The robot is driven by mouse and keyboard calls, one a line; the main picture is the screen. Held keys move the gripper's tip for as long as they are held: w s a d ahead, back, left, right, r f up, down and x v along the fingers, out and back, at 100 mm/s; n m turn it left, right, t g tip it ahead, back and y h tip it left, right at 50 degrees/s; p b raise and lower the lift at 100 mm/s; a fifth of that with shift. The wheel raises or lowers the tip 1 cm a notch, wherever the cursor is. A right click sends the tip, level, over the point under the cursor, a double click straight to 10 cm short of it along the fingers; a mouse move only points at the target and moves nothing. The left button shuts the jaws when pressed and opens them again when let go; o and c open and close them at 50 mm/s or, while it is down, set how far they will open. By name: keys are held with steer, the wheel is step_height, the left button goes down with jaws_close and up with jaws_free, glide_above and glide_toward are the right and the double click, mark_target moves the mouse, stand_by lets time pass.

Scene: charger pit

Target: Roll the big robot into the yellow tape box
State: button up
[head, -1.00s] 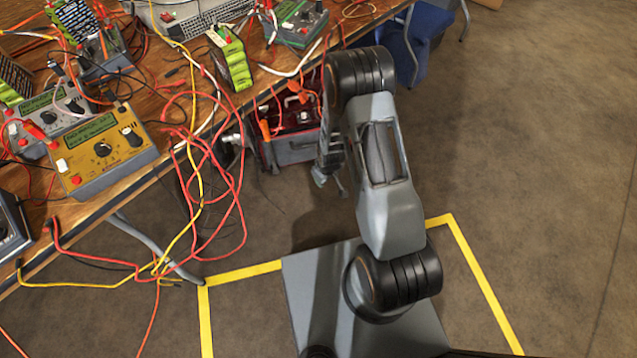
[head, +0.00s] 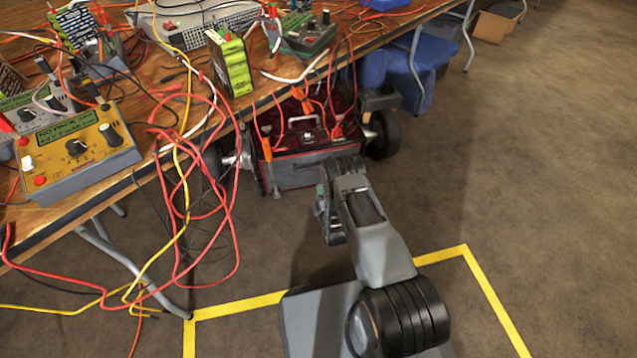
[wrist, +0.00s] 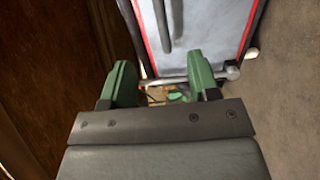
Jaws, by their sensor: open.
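The big robot (head: 300,168), a red and dark wheeled machine with a metal handle on top, stands under the edge of the table. Its right wheel (head: 382,134) shows, and cables hang over it. In the wrist view its grey panel with red edging (wrist: 200,35) fills the top. The yellow tape box (head: 235,306) is on the floor around my base; its near side is out of view.
A wooden table (head: 150,190) bears meters, a battery pack (head: 232,65) and tangled cables. Red and yellow cables (head: 180,230) hang off its edge at left. A table leg (head: 135,265) stands near the tape corner. A blue chair (head: 400,70) is behind. Floor at right is clear.

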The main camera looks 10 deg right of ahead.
mark_target(314, 169)
steer(key=w+b, duration=0.3)
steer(key=w, duration=0.7)
steer(key=shift+b, duration=0.35)
steer(key=shift+w, duration=1.55)
steer(key=shift+c, duration=0.3)
jaws_close()
